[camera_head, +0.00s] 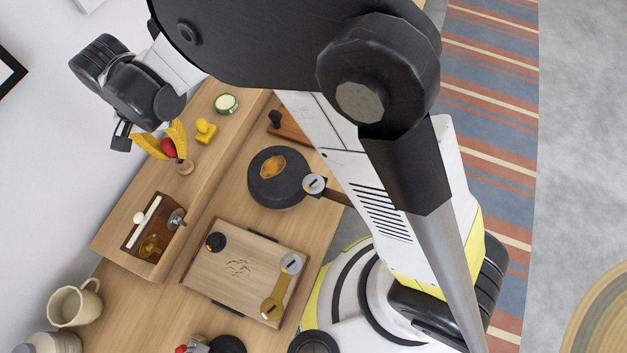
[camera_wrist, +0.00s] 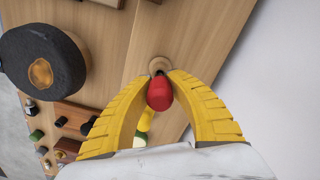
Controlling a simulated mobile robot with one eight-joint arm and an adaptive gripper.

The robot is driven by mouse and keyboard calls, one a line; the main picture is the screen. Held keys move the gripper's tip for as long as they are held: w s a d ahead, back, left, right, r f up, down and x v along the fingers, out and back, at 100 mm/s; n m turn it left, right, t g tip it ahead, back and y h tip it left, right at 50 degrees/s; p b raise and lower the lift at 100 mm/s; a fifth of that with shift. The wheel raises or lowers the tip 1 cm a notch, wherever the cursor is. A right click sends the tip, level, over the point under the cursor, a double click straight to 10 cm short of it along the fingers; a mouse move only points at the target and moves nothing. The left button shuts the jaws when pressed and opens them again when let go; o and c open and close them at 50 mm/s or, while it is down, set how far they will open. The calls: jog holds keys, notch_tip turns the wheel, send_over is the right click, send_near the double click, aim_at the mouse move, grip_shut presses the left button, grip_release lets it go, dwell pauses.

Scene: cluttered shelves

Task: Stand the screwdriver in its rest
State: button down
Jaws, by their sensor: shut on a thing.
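The screwdriver shows as a red handle (camera_head: 168,147) between the yellow fingers of my gripper (camera_head: 175,157), over the raised wooden shelf at the left. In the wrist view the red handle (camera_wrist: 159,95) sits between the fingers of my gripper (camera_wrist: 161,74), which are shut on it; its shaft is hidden. A small round wooden piece, seemingly the rest (camera_head: 185,167), is just beyond the fingertips and also shows in the wrist view (camera_wrist: 160,64). I cannot tell whether the screwdriver is in it or above it.
A yellow knobbed object (camera_head: 205,131) and a green-rimmed tin (camera_head: 226,103) stand close to my gripper. A dark wooden tray (camera_head: 131,240) is farther along the shelf. A black round pan-like object (camera_head: 262,191) and a wooden board (camera_head: 226,276) lie lower.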

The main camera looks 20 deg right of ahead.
jog(key=shift+f+b, duration=1.05)
jog(key=shift+f, duration=0.45)
dwell(0.4)
jog(key=c, duration=1.2)
grip_release()
jog(key=shift+c, duration=0.2)
notch_tip(320, 180, up, 12)
jog(key=shift+r, duration=0.1)
jog(key=d+r+t+y, duration=0.1)
jog(key=d+r+t, duration=0.15)
jog(key=d, duration=0.75)
jog(key=d+r+t, duration=0.1)
jog(key=d+r, duration=0.3)
jog(key=d, duration=0.7)
jog(key=s+d+f+n+t, duration=0.1)
jog(key=s+d, duration=0.3)
jog(key=d, duration=0.4)
jog(key=s+d+f+n+t+h, duration=0.1)
jog(key=s+d, duration=0.3)
jog(key=d, duration=0.4)
jog(key=shift+s+d+f+t, duration=0.2)
jog(key=shift+f+t, duration=0.1)
jog(key=shift+t, duration=0.55)
